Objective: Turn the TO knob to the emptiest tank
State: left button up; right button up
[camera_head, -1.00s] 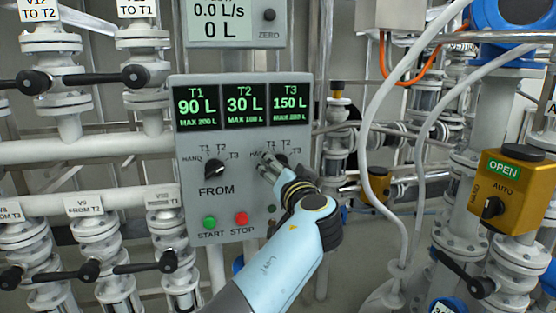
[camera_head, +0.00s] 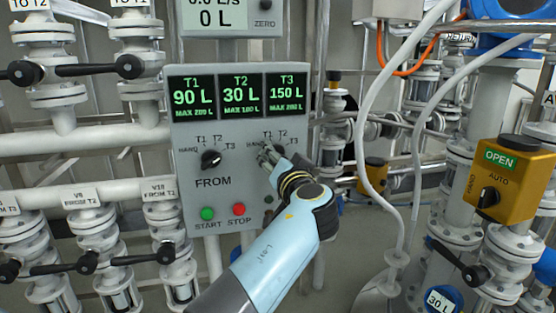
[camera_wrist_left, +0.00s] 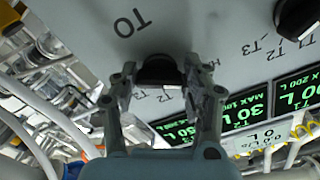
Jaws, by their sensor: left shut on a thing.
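The grey control panel (camera_head: 244,190) has three green displays: T1 90 L, T2 (camera_head: 241,102) 30 L and T3 150 L. T2 reads lowest. The black TO knob (camera_head: 280,150) is on the panel's right, partly hidden by my left gripper (camera_head: 266,156). In the left wrist view, the TO knob (camera_wrist_left: 158,70) sits between the two fingers of my left gripper (camera_wrist_left: 160,84), which is shut on it. The knob's pointer direction is not clear. Its T2 and T3 marks show near it. My right gripper is not in view.
The FROM knob (camera_head: 211,159) is left of the TO knob. Green START (camera_head: 207,213) and red STOP (camera_head: 239,209) buttons are below it. Valves with black handles (camera_head: 87,262) stand at left. A yellow OPEN/AUTO box (camera_head: 505,182) and a white hose (camera_head: 366,120) are at right.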

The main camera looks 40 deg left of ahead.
pick_arm(q)
jog(key=shift+m, duration=0.4)
jog(key=m+p, duration=0.1)
jog(key=m, duration=0.6)
jog(key=m+p, duration=0.1)
jog(key=m, duration=0.6)
jog(key=shift+s+r+p, duration=0.1)
jog(key=shift+r+p, duration=0.1)
jog(key=shift+p, duration=0.1)
jog(key=shift+m, duration=0.5)
jog(key=o, duration=1)
jog(key=shift+o, duration=0.8)
